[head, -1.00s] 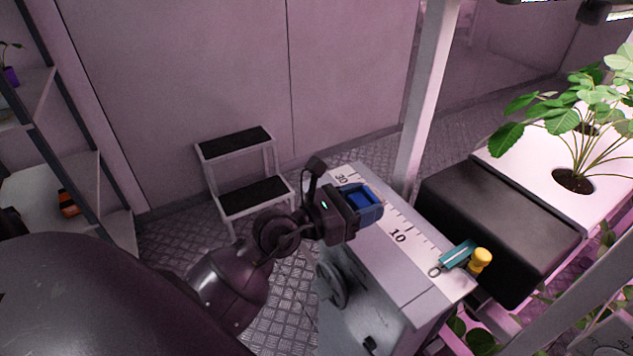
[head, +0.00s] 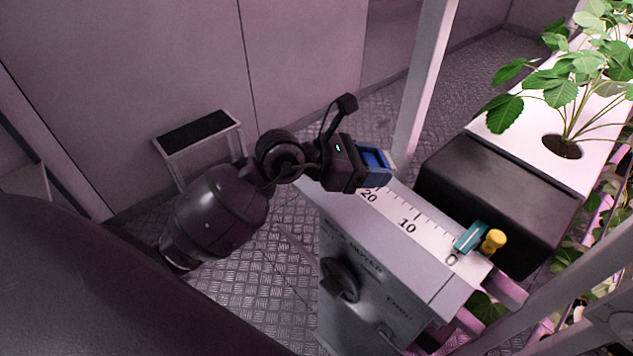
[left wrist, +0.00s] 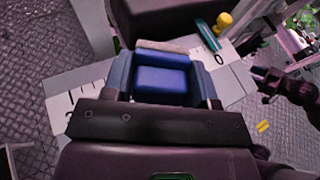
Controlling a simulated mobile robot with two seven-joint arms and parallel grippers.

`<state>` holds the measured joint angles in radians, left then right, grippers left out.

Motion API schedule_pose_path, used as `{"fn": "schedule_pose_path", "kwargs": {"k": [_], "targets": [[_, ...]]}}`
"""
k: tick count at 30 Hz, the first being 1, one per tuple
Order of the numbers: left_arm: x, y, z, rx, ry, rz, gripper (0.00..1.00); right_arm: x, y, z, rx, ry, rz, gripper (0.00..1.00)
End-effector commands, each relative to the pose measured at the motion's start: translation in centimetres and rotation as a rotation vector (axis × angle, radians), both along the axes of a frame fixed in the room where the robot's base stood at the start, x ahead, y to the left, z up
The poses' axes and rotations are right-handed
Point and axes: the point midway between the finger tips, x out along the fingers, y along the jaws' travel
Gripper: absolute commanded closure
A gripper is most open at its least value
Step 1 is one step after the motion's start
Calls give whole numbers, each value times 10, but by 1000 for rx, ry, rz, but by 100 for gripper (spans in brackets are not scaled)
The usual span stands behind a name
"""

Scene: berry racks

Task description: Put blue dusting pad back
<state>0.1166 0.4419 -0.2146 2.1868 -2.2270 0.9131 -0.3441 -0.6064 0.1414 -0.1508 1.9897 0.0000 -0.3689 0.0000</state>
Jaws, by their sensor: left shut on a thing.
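The blue dusting pad (head: 373,160) is in my left gripper (head: 378,166), above the far left end of the grey cabinet top. In the left wrist view the pad (left wrist: 162,82) is a blue block with a pale far edge, between the fingers of the left gripper (left wrist: 163,68), which is shut on it. Whether the pad touches the cabinet top below is hard to tell. A dark jointed part at the right of the left wrist view looks like my right gripper (left wrist: 266,84); its fingers are unclear. The head view does not show it.
The grey cabinet (head: 365,285) has a ruler strip (head: 410,224) along its top. A teal tool (head: 468,238) and a yellow knobbed thing (head: 493,241) lie at its near right end. A black box (head: 500,200), potted plant (head: 562,146), white post (head: 425,90) and step stool (head: 196,133) stand around.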

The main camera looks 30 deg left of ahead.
Motion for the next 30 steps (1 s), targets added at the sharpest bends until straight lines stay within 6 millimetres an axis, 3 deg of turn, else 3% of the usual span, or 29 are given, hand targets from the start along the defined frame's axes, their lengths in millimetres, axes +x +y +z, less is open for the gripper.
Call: {"fn": "schedule_pose_path", "kwargs": {"k": [1,5,11,16,24,30], "targets": [[1,-7,11,66,36,-37,66,3,0,8,0,-8,1,50],[0,-15,18,224,165,-68,66,8,1,18,0,-21,2,50],[-1,-7,31,453,379,-3,66,12,1,30,-1,-32,4,50],[0,19,51,613,605,133,66,12,0,41,-2,-35,4,50],[1,87,102,707,971,385,66,7,-1,52,-3,-27,0,50],[0,104,112,703,1051,439,66,4,-1,53,-2,-22,-1,50]]}}
